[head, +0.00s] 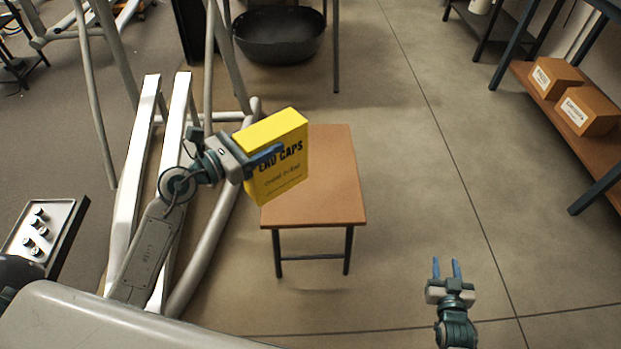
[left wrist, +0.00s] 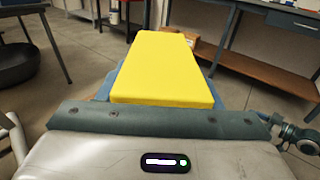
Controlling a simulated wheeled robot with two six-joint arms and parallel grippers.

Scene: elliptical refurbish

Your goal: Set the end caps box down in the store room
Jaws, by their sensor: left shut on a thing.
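The end caps box (head: 277,157) is yellow with dark lettering and is slightly tilted. My left gripper (head: 262,158) is shut on it, with a blue finger across its printed face. In the head view the box overlaps a small wooden table (head: 335,180); it looks held above the top, but the gap is hard to judge. In the left wrist view the yellow box (left wrist: 165,70) fills the middle, with blue finger parts at its sides. My right gripper (head: 447,268) is empty, its two blue fingers apart, over the bare floor at lower right.
A shelf (head: 575,120) with two cardboard boxes (head: 588,110) stands at the right. A black basin (head: 279,36) is at the back. White and grey frame tubes (head: 130,190) stand at left, close to my left arm. The floor (head: 430,150) between table and shelf is clear.

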